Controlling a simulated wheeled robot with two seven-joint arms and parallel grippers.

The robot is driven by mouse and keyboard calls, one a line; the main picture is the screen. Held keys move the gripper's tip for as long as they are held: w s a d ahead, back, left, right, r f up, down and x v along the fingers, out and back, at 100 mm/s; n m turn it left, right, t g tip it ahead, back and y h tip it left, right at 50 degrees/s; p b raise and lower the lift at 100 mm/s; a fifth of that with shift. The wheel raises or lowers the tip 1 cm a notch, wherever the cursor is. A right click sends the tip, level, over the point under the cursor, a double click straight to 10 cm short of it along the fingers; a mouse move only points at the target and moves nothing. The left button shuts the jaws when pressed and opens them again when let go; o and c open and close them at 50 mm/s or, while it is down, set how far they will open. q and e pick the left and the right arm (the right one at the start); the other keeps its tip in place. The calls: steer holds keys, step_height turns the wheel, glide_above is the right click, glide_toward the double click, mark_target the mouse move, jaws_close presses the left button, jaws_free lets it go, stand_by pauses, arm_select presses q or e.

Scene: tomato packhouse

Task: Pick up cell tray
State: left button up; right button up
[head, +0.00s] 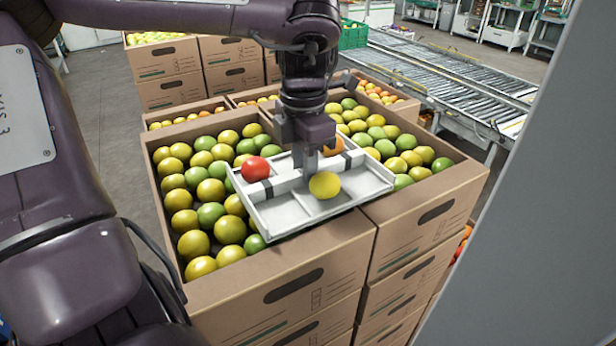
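The cell tray (284,213) is pale grey and shallow, with raised dividers. It lies across the adjoining rims of two cardboard boxes of green and yellow tomatoes. In it are a red tomato (255,169), a yellow tomato (324,185) and an orange tomato (334,147), which is partly hidden behind my gripper. My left gripper (310,172) points straight down over the tray's middle, its fingers at the central raised strip. One finger largely covers the other, so I cannot tell whether they are closed on the strip. My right gripper is not in view.
The left box (278,290) and right box (428,226) are filled with tomatoes and stacked on more boxes. Other boxes (168,75) stand behind. A roller conveyor (445,80) with a green crate (353,36) runs at the back right. A grey panel (535,220) blocks the right side.

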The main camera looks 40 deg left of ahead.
arm_select(q)
steer(key=shift+f, duration=0.2)
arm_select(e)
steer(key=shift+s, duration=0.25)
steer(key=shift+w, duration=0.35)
arm_select(q)
jaws_close()
